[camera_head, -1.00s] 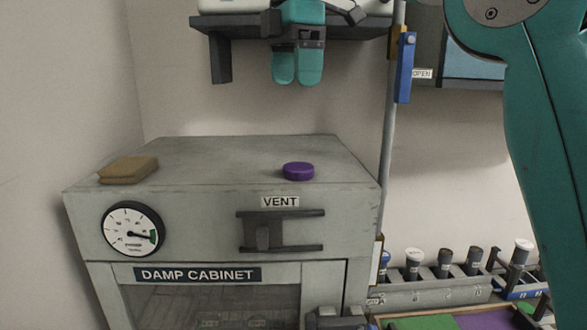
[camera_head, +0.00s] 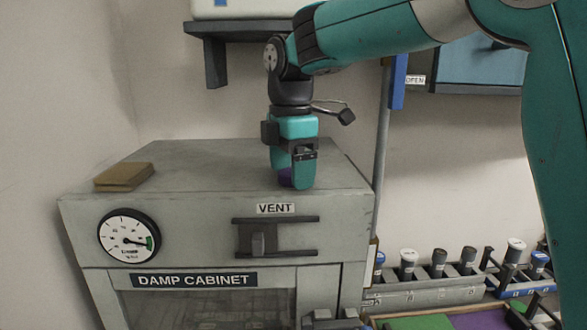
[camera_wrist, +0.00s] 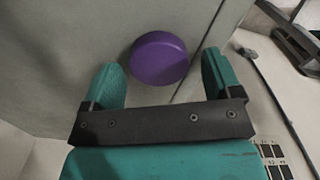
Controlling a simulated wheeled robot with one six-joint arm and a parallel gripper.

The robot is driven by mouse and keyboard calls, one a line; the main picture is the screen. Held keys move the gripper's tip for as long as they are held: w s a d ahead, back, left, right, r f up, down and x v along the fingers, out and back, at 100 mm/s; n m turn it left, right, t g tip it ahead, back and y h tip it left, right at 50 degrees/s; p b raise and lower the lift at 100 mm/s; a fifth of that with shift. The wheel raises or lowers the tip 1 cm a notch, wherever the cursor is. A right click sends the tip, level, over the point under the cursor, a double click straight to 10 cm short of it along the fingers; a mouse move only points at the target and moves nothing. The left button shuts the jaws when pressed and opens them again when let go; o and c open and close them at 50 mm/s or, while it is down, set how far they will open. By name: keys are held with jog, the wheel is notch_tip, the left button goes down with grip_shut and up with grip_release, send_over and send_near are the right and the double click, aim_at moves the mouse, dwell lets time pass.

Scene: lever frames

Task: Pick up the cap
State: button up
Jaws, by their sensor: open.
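The cap is a round purple disc (camera_wrist: 158,58) lying on top of the grey damp cabinet (camera_head: 200,165). My gripper (camera_head: 293,182) points down over the cap, low near the cabinet top. In the wrist view my gripper (camera_wrist: 163,80) is open, with its two teal fingers apart and the cap between and slightly beyond them. The cap appears nearer the left finger than the right. I cannot tell whether either finger touches it.
A brown sponge-like block (camera_head: 124,177) lies on the cabinet's left side. The vent slider (camera_head: 275,236) and a gauge (camera_head: 129,236) are on its front. A shelf (camera_head: 230,32) hangs above. A rack (camera_head: 425,290) with several capped tubes stands at the lower right.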

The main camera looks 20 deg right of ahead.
jog(key=shift+f, duration=0.2)
jog(key=shift+c, duration=0.2)
jog(key=c, duration=1)
jog(key=shift+o, duration=0.2)
jog(key=shift+r, duration=0.2)
